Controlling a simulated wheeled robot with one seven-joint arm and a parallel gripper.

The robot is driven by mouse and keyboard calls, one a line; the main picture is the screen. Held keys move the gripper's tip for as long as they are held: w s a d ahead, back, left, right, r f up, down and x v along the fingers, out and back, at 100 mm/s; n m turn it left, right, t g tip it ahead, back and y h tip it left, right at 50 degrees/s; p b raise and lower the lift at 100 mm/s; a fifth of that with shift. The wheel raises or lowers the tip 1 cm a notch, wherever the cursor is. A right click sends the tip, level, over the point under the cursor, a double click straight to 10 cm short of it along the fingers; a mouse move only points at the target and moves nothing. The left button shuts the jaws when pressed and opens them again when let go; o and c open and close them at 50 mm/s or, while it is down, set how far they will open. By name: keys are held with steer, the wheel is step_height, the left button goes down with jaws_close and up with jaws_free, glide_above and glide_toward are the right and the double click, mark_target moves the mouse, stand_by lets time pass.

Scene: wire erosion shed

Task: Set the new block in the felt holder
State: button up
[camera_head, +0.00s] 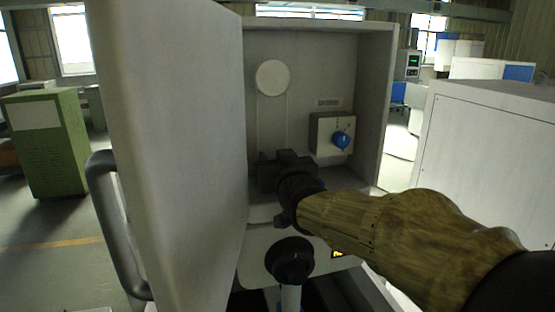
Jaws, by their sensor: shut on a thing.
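My gripper (283,165) is dark and reaches from the lower right into an open grey cabinet (376,110). It is in front of the back wall, low and left of the blue-knobbed box. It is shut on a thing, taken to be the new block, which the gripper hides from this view. The felt holder cannot be made out; the gripper and wrist cover the area behind them. Two thin vertical lines run down from a white disc (272,78) on the back wall towards the gripper.
The open cabinet door (175,130) with its grey handle (108,220) stands close on the left. A box with a blue knob (341,140) is on the back wall. A white machine (490,165) stands at right, a green cabinet (50,145) at far left. The cabinet's upper space is free.

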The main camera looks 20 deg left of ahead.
steer(key=shift+d+f+b, duration=0.1)
steer(key=shift+f+b, duration=0.2)
steer(key=shift+b, duration=0.05)
steer(key=o, duration=1.1)
steer(key=shift+o, duration=0.2)
steer(key=shift+r, duration=0.1)
steer(key=shift+r+p, duration=0.55)
steer(key=shift+p, duration=0.35)
steer(key=shift+s+d+f+b, duration=0.2)
steer(key=shift+s+d+b, duration=0.05)
steer(key=shift+s+b, duration=0.3)
steer(key=b+v, duration=0.4)
steer(key=v, duration=0.6)
steer(key=shift+s+d, duration=0.25)
steer(key=shift+s, duration=0.05)
steer(key=shift+r, duration=0.1)
